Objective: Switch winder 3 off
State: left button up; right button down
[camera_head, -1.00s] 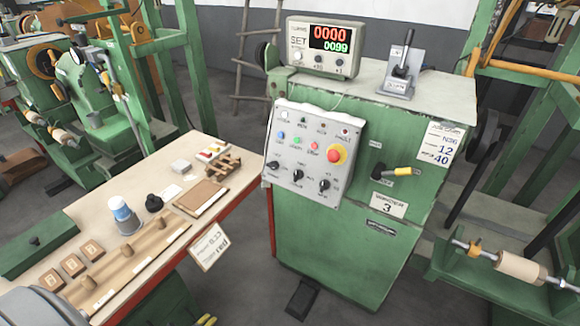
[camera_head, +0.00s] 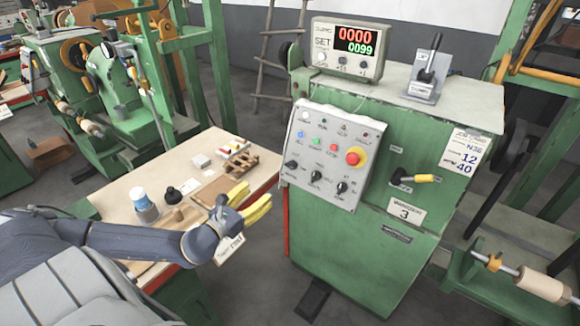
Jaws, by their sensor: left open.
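Winder 3 is the green cabinet (camera_head: 350,245) with a plate (camera_head: 405,212) showing the number 3. Right of the panel is a switch with a yellow handle (camera_head: 425,179), pointing right. The counter box (camera_head: 347,50) on top is lit, showing 0000 and 0099. My left gripper (camera_head: 252,202), with yellow fingers, is open and empty, left of the panel and apart from it. My right gripper is out of view.
A workbench (camera_head: 262,165) stands at left, partly hidden by my left arm, with a blue-topped container (camera_head: 139,197) and a wooden rack (camera_head: 240,161). A lever unit (camera_head: 429,75) stands on the cabinet. Free floor lies between bench and cabinet.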

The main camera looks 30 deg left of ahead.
aim_at(289, 165)
pick_arm(q)
jog(key=w, duration=1.1)
jog(key=w+d, duration=0.1)
jog(key=w, duration=0.5)
jog(key=shift+w+r, duration=0.1)
jog(key=shift+w, duration=0.05)
jog(key=shift+c, duration=0.2)
grip_shut()
jog(key=shift+r, duration=0.1)
dwell(0.4)
